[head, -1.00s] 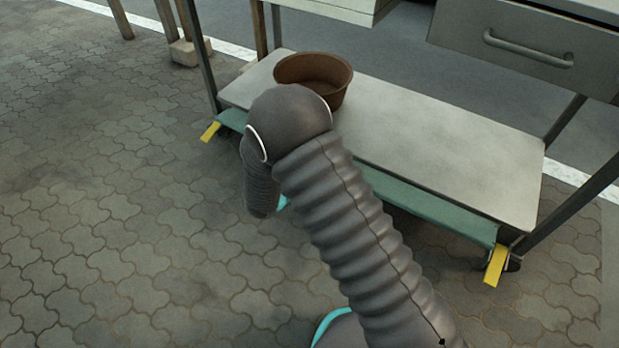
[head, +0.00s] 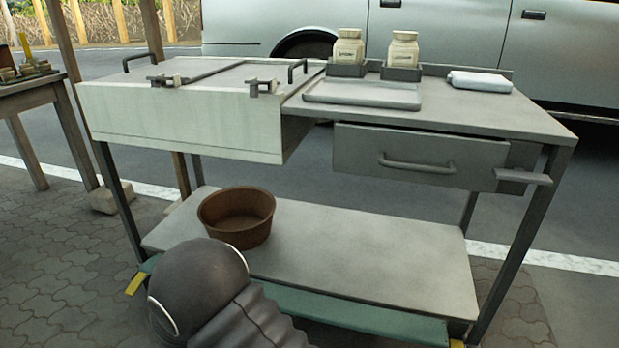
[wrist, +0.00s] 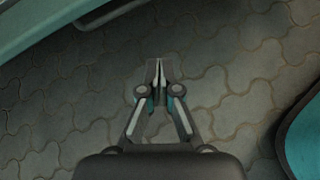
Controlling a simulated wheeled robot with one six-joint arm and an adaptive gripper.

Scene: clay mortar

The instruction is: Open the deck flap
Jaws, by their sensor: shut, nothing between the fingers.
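The cart's deck has two flat grey flap panels above a pale box front (head: 180,120): a left panel (head: 180,69) and a right panel (head: 235,76). Both lie flat. I cannot tell which is the deck flap. A dark handle (head: 139,60) is at the left end, and another handle (head: 298,68) at the right end. Small latch-like fittings (head: 165,80) and (head: 262,86) sit on the front edge. My gripper (wrist: 158,68) is shut and empty in the wrist view, above the paving, away from the panels. It is hidden in the head view.
Two jars (head: 348,48) in holders, a tray (head: 365,93) and a folded cloth (head: 480,81) are on the deck's right. A drawer (head: 420,158) is below. A brown bowl (head: 237,218) stands on the lower shelf (head: 370,250). A van (head: 450,40) is behind. Paving is open at left.

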